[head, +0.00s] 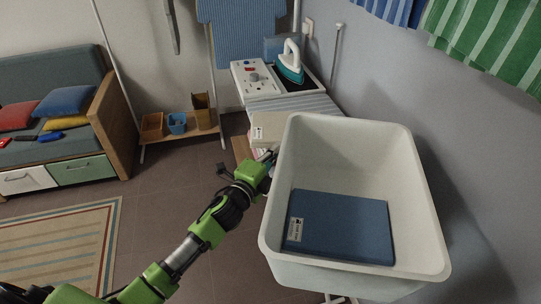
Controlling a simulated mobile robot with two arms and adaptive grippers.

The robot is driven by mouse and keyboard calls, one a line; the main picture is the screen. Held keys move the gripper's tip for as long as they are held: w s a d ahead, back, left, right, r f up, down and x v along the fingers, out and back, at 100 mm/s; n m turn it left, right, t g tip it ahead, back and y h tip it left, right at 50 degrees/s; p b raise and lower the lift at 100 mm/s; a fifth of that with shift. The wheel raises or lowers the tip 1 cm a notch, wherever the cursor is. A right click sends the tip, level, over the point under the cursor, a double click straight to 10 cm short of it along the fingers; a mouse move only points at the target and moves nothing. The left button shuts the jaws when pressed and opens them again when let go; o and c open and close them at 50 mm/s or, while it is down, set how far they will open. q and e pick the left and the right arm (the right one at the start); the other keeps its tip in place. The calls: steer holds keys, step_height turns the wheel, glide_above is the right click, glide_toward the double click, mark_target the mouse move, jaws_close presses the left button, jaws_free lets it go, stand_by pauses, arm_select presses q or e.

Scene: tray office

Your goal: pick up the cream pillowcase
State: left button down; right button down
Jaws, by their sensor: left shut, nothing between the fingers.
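A cream folded cloth (268,128) with a small white label, which looks like the cream pillowcase, lies behind the left rim of the white tub (412,180). The tub hides part of it. My left gripper (271,156) is just in front of the cream cloth, close to the tub's left wall. It is shut and holds nothing. I cannot tell whether its fingertips touch the cloth. A folded blue cloth (340,228) with a label lies flat in the tub. My right gripper does not show.
An ironing surface (295,104) with an iron (291,65) and a white panel (253,78) stands behind the tub. A low shelf (182,135) with small bins and a sofa (50,100) stand at left. The wall is close on the right. Open floor lies left of my arm.

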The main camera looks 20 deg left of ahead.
arm_select(q)
steer(key=shift+w, duration=0.2)
steer(key=shift+w+a, duration=0.2)
steer(key=shift+a, duration=0.15)
steer(key=shift+w+a, duration=0.15)
steer(key=shift+a, duration=0.25)
steer(key=shift+w+a, duration=0.1)
steer(key=shift+a, duration=0.05)
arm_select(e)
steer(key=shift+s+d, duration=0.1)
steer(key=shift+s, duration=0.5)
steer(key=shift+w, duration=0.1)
